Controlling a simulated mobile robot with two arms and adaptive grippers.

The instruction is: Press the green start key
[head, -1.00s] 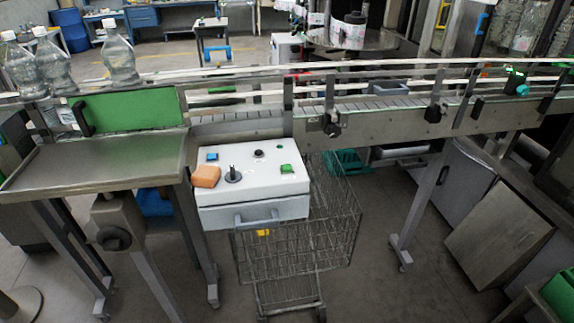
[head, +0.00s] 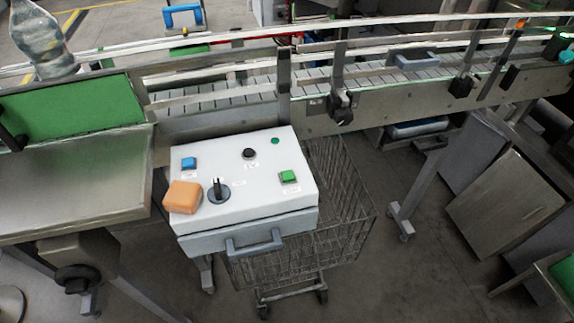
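The box top also carries a blue square key (head: 188,163), a black round button (head: 249,153), a black upright lever or knob (head: 218,190) and a small round green spot (head: 275,141). An orange block (head: 183,197) sits at the left front corner of the box top. Nothing covers the green key. Neither of my grippers is in view.
A wire cart (head: 335,200) stands under and right of the box. A conveyor (head: 220,100) runs behind it. A steel table (head: 80,185) with a green panel (head: 75,112) is at left, with a clear bottle (head: 42,40) behind. A grey handle (head: 255,243) juts from the box front.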

